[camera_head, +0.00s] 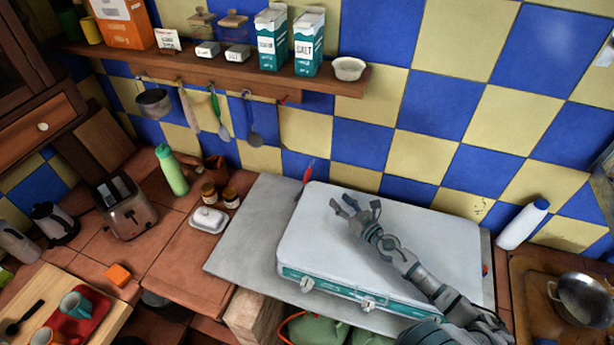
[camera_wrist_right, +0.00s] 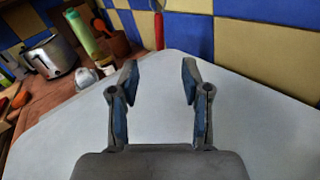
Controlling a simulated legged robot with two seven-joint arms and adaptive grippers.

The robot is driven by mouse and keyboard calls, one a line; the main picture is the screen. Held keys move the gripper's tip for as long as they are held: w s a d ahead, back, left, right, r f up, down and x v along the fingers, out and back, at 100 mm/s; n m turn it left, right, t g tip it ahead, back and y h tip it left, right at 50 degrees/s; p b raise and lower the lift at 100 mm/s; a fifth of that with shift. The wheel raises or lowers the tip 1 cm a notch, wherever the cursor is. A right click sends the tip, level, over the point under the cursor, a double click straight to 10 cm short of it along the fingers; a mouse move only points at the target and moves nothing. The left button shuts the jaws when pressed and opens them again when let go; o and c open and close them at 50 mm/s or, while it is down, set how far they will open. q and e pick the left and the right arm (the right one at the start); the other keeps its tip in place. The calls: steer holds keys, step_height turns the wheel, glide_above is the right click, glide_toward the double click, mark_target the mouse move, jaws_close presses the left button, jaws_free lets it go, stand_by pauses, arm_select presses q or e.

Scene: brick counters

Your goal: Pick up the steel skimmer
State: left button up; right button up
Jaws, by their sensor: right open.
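Several utensils hang from the rail under the wall shelf. A grey-blue one with a long handle and round head (camera_head: 255,138) looks most like the steel skimmer, though its holes are too small to make out. A green-handled utensil (camera_head: 214,103) hangs left of it. My right gripper (camera_head: 358,206) is open and empty above the white case's lid, right of and nearer than the hanging utensils. Its spread fingers also show in the right wrist view (camera_wrist_right: 160,75), with nothing between them. My left gripper is not in view.
The closed white case (camera_head: 430,250) lies on a grey slab (camera_head: 240,245). A red-handled item (camera_head: 307,172) stands behind the case, against the wall. Jars (camera_head: 231,196), a green bottle (camera_head: 171,170) and a toaster (camera_head: 127,210) stand left.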

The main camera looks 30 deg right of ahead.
steer(key=shift+w+d+f, duration=0.1)
steer(key=shift+w+d, duration=0.05)
steer(key=shift+d, duration=0.2)
steer(key=shift+w, duration=0.3)
steer(key=p, duration=0.2)
glide_toward(309, 170)
steer(key=w, duration=0.2)
steer(key=w+f, duration=0.1)
steer(key=w, duration=0.2)
steer(key=shift+w+d+f, duration=0.1)
steer(key=shift+w+d, duration=0.1)
steer(key=shift+w, duration=0.3)
steer(key=w, duration=0.4)
steer(key=shift+w+a, duration=0.3)
steer(key=shift+a, duration=0.05)
steer(key=shift+w+a+r, duration=0.1)
steer(key=shift+a+r, duration=0.05)
steer(key=shift+r, duration=0.1)
steer(key=shift+c, duration=0.3)
steer(key=c, duration=0.8)
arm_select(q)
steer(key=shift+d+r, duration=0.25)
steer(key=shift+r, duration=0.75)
arm_select(e)
steer(key=shift+d, duration=0.25)
jaws_close()
